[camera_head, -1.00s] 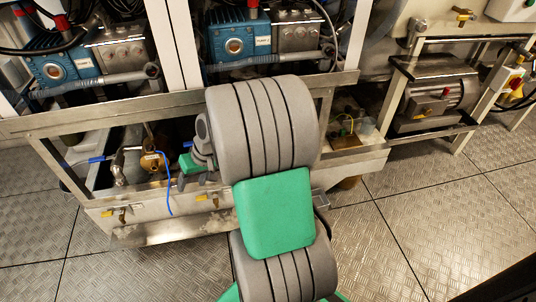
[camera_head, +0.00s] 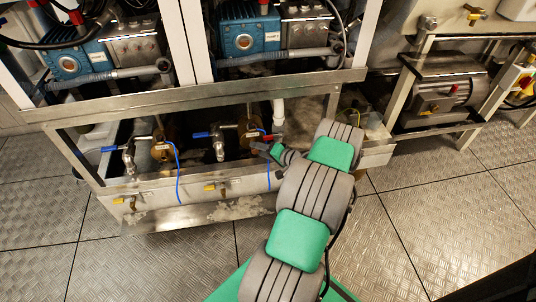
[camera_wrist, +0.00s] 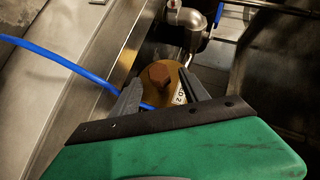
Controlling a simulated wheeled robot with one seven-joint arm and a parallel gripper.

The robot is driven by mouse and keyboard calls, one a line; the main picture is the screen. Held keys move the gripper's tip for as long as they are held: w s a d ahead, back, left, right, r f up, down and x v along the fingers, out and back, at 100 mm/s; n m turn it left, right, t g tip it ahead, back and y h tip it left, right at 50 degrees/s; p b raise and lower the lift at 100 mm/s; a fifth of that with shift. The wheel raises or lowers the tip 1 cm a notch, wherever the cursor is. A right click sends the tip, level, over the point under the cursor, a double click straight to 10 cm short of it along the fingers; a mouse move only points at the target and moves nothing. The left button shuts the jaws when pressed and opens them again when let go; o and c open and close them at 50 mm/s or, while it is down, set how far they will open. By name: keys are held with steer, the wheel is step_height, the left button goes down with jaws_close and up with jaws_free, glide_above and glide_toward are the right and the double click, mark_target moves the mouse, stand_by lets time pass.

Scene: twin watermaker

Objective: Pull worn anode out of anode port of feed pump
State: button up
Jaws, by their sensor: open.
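The worn anode appears as a rusty brown hex head (camera_wrist: 159,73) on top of a round brass pump body (camera_wrist: 178,92) in the wrist view. A partly hidden label is on that body. My gripper (camera_wrist: 160,78) is open, with one dark finger on each side of the hex head in the picture; I cannot tell whether they touch it. In the head view my gripper (camera_head: 260,148) is beside the right brass pump (camera_head: 250,138) in the low steel bay. The anode itself is too small to make out there.
A second brass pump (camera_head: 161,147) stands to the left. Blue-handled valves (camera_head: 219,140) and a thin blue hose (camera_wrist: 62,60) are close to the pumps. The steel front rail (camera_head: 190,108) runs above the bay. The floor (camera_head: 420,205) at right is clear.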

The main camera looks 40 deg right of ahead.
steer(key=shift+w+f, duration=0.15)
steer(key=shift+w, duration=0.2)
steer(key=shift+c, duration=0.2)
jaws_close()
stand_by(0.6)
stand_by(0.4)
steer(key=shift+s+a, duration=0.1)
steer(key=shift+s+a+p, duration=0.65)
steer(key=shift+s+a, duration=0.15)
steer(key=shift+s, duration=0.35)
steer(key=shift+s+a+p, duration=0.6)
steer(key=shift+s+a, duration=0.15)
steer(key=shift+s, duration=0.35)
